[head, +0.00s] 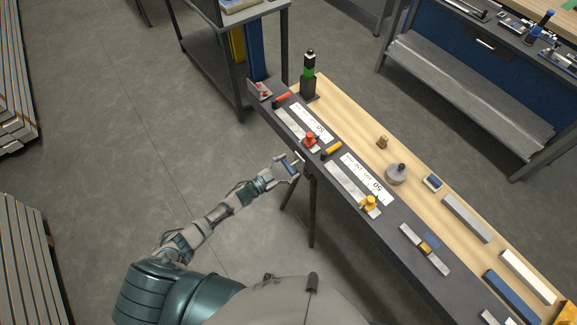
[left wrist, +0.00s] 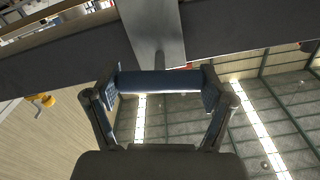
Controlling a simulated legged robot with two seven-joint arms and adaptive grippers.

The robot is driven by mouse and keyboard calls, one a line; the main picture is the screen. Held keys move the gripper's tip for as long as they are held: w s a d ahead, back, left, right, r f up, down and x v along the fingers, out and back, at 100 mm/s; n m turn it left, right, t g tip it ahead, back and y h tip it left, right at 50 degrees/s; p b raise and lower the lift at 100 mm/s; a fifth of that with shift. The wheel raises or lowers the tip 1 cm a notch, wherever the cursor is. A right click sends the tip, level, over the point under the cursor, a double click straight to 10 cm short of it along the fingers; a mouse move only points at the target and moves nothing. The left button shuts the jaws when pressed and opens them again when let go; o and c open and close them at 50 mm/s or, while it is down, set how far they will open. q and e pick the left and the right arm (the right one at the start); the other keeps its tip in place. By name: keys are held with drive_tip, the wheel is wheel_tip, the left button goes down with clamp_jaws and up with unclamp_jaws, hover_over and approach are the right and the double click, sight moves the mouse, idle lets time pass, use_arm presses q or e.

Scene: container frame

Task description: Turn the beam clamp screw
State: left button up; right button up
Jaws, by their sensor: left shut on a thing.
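My left gripper (head: 291,165) is at the near edge of the long dark beam (head: 400,243), beside the red clamp piece (head: 309,139). In the left wrist view my left gripper (left wrist: 160,85) is shut on a blue bar (left wrist: 160,81), with a finger at each end. The blue bar also shows in the head view (head: 290,162). A grey metal piece (left wrist: 153,30) runs across the dark beam down to the bar; its joint with the bar is partly hidden. A yellow clamp piece (head: 370,203) sits further along the beam. My right gripper is not in view.
The wooden bench top (head: 360,125) behind the beam holds a round grey part (head: 397,173), metal bars and a dark and green post (head: 309,72). A dark bench leg (head: 312,215) stands below my left gripper.

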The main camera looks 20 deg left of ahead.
use_arm(q)
drive_tip(key=shift+s+f+n, duration=0.15)
drive_tip(key=shift+f+n, duration=0.15)
drive_tip(key=shift+n, duration=0.9)
drive_tip(key=shift+f, duration=0.1)
drive_tip(key=o, duration=0.8)
drive_tip(key=shift+o, duration=1.1)
drive_tip(key=shift+a, duration=0.1)
drive_tip(key=v, duration=1.2)
